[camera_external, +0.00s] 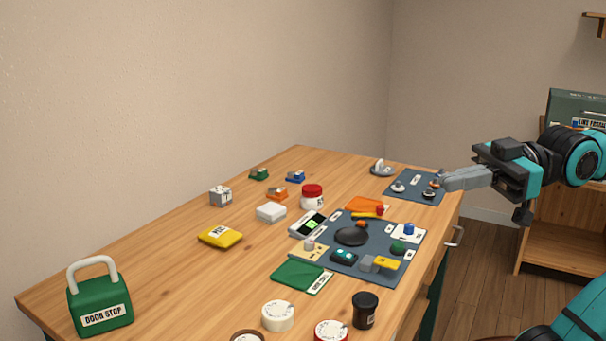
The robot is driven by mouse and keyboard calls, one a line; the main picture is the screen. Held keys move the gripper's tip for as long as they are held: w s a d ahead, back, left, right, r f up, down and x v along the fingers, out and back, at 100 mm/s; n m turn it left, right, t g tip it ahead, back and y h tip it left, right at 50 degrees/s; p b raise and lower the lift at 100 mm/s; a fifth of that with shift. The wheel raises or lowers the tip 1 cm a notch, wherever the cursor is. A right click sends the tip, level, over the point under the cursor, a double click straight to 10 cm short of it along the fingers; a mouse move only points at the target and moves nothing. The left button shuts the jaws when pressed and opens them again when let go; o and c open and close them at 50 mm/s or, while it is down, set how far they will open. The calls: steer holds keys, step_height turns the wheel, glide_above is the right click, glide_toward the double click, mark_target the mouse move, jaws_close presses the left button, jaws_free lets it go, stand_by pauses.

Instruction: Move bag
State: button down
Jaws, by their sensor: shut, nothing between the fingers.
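A green bag (85,296) with a thick pale loop handle and a "DOOR STOP" label stands upright at the near left corner of the table. A small yellow pouch (220,237) with a label lies flat farther along the table, to the right of the green bag. My gripper (444,181) is at the far right, over or beside the table's right edge near a dark mat. Its grey fingers point left and are together, with nothing seen between them. It is far from the green bag and the yellow pouch.
The wooden table (165,270) is bare around the green bag. A large dark mat (330,252) holds several small items. A smaller mat (405,178) lies by my gripper. A black jar (365,310) and a white roll (278,315) stand near the front edge.

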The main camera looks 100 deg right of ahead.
steer(key=w+d+n+g+h, duration=0.2)
steer(key=w+d+g, duration=0.2)
steer(key=w+d, duration=0.65)
steer(key=n+g+y, duration=0.2)
steer(key=n+g, duration=0.5)
steer(key=g, duration=0.6)
glide_above(243, 228)
step_height(243, 228, down, 20)
step_height(243, 228, down, 8)
steer(key=shift+d+f, duration=0.15)
steer(key=shift+f, duration=0.05)
steer(key=shift+w+a+f, duration=0.2)
steer(key=shift+w+a, duration=0.85)
steer(key=shift+w, duration=0.05)
steer(key=shift+w+a, duration=0.35)
steer(key=shift+w, duration=0.05)
